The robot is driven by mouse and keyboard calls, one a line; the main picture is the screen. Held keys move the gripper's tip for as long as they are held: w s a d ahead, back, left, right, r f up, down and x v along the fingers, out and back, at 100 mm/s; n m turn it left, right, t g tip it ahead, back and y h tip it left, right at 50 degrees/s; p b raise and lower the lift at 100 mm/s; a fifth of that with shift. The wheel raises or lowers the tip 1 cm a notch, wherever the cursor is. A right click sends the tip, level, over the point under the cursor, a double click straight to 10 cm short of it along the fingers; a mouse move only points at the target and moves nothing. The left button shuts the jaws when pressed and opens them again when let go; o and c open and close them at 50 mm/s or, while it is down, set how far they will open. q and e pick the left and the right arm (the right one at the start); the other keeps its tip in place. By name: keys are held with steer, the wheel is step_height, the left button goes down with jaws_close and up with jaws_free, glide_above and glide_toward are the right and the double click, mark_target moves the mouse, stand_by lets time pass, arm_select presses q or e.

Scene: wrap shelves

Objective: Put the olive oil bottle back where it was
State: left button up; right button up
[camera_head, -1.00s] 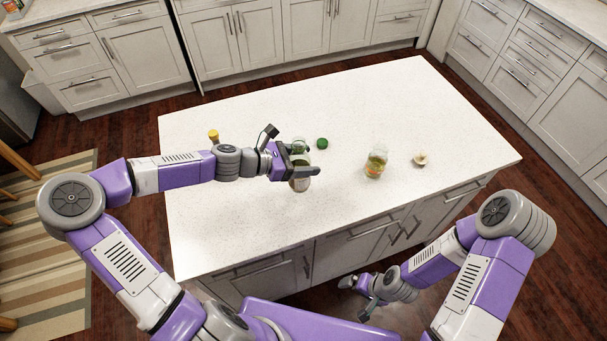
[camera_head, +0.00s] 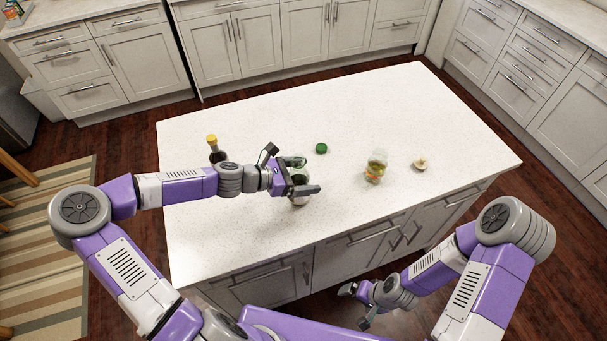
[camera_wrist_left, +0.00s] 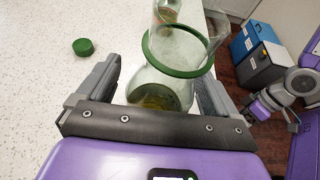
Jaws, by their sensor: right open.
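A dark bottle with a yellow cap (camera_head: 218,156), which looks like the olive oil bottle, stands upright on the island's left part, behind my left forearm. The forearm hides its lower part. My left gripper (camera_head: 304,191) is shut on a clear glass jar (camera_head: 299,201) near the middle of the island. In the left wrist view the jar (camera_wrist_left: 165,84), with a green ring, sits between the fingers, and yellowish-green contents show low in it. I cannot tell whether it touches the counter. My right gripper (camera_head: 355,305) is open and empty, low in front of the island.
A green lid (camera_head: 321,148) lies on the white island top (camera_head: 420,110) behind the jar. Another glass jar with colourful contents (camera_head: 375,170) and a small pale object (camera_head: 421,163) stand to the right. The island's back and right are clear.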

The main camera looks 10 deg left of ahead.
arm_select(q)
steer(key=shift+r, duration=0.1)
steer(key=shift+a+r, duration=0.15)
steer(key=p+v, duration=0.3)
steer(key=v, duration=0.8)
steer(key=shift+s+a, duration=0.25)
steer(key=shift+s, duration=0.05)
